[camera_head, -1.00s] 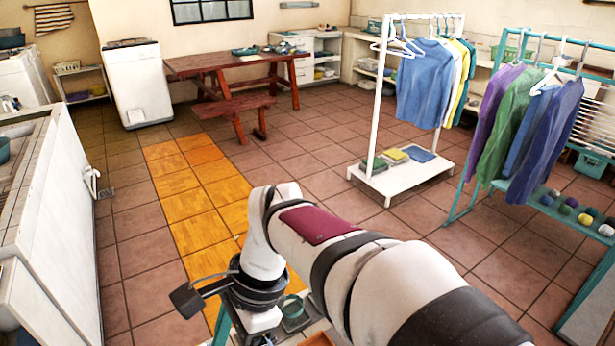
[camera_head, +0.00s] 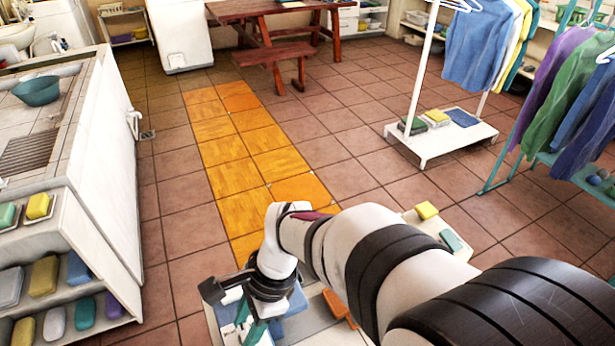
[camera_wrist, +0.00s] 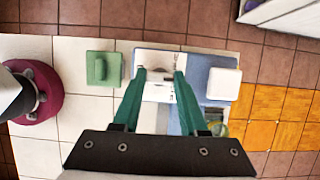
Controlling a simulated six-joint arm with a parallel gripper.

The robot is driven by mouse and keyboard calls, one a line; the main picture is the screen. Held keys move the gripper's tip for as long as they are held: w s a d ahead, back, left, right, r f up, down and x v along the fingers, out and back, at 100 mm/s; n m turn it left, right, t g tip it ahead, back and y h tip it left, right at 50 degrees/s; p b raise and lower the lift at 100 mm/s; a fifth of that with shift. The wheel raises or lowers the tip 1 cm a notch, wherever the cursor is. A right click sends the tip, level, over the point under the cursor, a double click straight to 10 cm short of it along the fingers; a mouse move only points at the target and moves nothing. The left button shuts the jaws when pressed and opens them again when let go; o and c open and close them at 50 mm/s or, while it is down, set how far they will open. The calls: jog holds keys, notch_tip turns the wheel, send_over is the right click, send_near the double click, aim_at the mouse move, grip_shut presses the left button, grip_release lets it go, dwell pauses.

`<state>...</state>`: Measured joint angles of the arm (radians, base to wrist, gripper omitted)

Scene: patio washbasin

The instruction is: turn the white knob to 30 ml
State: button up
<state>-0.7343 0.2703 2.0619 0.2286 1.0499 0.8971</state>
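In the wrist view, the two green fingers of my gripper (camera_wrist: 160,74) are apart, with a clear gap and nothing held between them. A white piece with small dark marks (camera_wrist: 158,92) shows between the fingers, over a pale tiled top. I cannot tell for sure whether this is the white knob, and no 30 ml mark is readable. In the head view, my gripper (camera_head: 252,322) points down over a worktop at the bottom edge, and the arm hides part of that worktop.
In the wrist view, a green block (camera_wrist: 103,69) lies left of the fingers, and a white square piece (camera_wrist: 223,84) lies right on blue. In the head view, a white counter (camera_head: 95,150) stands left, a clothes rack (camera_head: 440,150) right. Yellow-orange floor tiles (camera_head: 225,150) lie ahead.

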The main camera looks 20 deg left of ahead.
grip_shut()
jog(key=n, duration=0.2)
jog(key=n+g+h, duration=0.1)
jog(key=n, duration=0.1)
jog(key=shift+w+a+n+h, duration=0.1)
jog(key=shift+n+h, duration=0.2)
jog(key=shift+a+n+h, duration=0.1)
jog(key=shift+n+h, duration=0.7)
jog(key=shift+n, duration=1.3)
jog(key=o, duration=0.7)
grip_release()
